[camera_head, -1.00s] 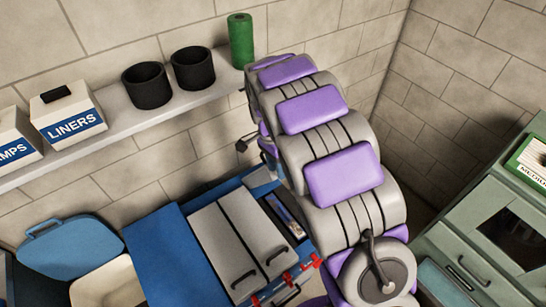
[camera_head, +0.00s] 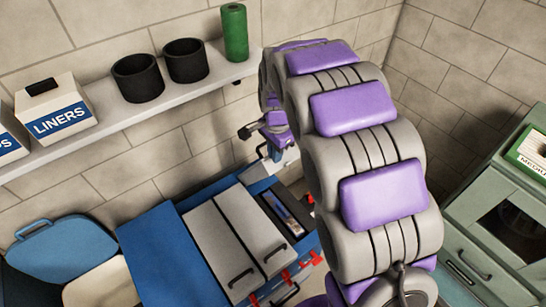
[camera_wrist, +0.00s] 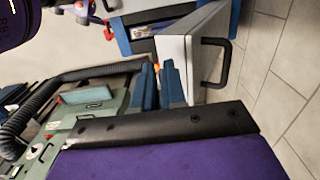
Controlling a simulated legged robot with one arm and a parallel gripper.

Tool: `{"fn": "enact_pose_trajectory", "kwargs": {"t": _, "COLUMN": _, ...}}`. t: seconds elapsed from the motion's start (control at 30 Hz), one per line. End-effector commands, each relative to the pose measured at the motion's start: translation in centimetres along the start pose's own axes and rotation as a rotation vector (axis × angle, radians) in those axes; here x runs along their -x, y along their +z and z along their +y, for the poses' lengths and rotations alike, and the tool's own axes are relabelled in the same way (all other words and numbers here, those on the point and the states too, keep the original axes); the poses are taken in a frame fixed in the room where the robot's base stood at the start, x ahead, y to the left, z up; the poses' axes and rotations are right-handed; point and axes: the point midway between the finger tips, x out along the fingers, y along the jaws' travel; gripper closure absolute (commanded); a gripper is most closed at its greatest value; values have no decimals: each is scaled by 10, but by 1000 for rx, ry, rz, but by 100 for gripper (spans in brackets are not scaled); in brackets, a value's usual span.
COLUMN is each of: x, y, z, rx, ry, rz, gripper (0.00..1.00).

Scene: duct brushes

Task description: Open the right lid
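The blue chest (camera_head: 160,240) has two grey lids side by side, each with a dark handle near its front end. The right lid (camera_head: 250,225) lies flat beside the left lid (camera_head: 212,250). My gripper (camera_head: 274,152) is behind the right lid's far end, over the chest's back edge. In the wrist view, the two blue fingers of my gripper (camera_wrist: 160,72) stand a little apart, with nothing seen held. A pale panel (camera_wrist: 190,45) with a black handle (camera_wrist: 220,60) is just beyond them; I cannot tell whether they touch it.
An uncovered slot (camera_head: 285,215) with small items lies right of the lids. Red clips (camera_head: 285,278) line the chest's front. A wall shelf (camera_head: 110,118) holds boxes, black cups and a green roll. A green cabinet (camera_head: 490,230) stands at right.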

Motion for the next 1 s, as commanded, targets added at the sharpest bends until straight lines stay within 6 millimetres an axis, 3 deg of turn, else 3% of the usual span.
{"fn": "enact_pose_trajectory", "kwargs": {"t": 0.2, "x": 26, "y": -35, "z": -33, "rx": 3, "ry": -285, "rz": 10, "gripper": 100}}
{"fn": "enact_pose_trajectory", "kwargs": {"t": 0.43, "x": 34, "y": -43, "z": -42, "rx": 6, "ry": -351, "rz": 19, "gripper": 100}}
{"fn": "enact_pose_trajectory", "kwargs": {"t": 0.67, "x": 10, "y": -43, "z": -50, "rx": 6, "ry": -347, "rz": 18, "gripper": 100}}
{"fn": "enact_pose_trajectory", "kwargs": {"t": 1.0, "x": -44, "y": -45, "z": -69, "rx": 4, "ry": -348, "rz": 17, "gripper": 100}}
